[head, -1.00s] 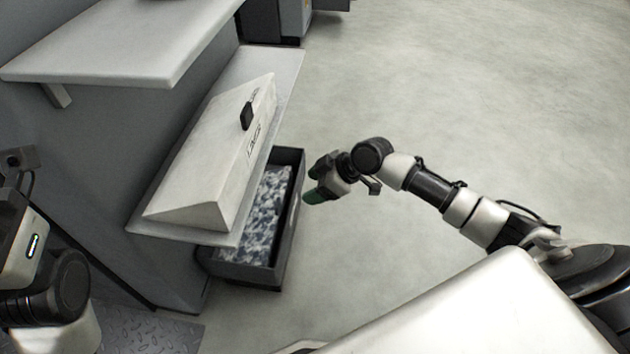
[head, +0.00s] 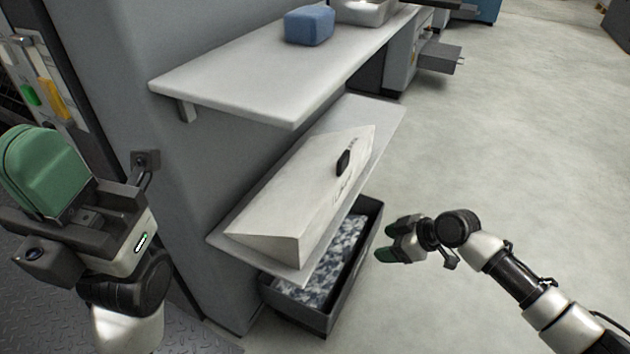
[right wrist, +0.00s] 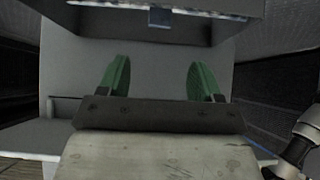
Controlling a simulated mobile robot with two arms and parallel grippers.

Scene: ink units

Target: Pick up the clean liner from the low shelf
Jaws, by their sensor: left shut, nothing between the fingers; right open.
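A white wedge-shaped piece (head: 285,217), which looks like the liner, lies on the low shelf (head: 385,127). It has a black tab (head: 343,161) and dark printing on its sloping face. My right gripper (head: 388,242) is open to the right of the shelf, apart from the liner. Its two green fingers stand apart with nothing between them in the right wrist view (right wrist: 159,80). My left gripper (head: 43,172) is shut and empty at the left, with its green fingers upward, away from the shelf.
A dark bin (head: 362,255) with mottled blue-white contents sits under the low shelf. The upper shelf (head: 250,80) overhangs behind the liner and carries a blue block (head: 309,25) and a pale basin (head: 366,11). Open floor (head: 510,140) lies to the right.

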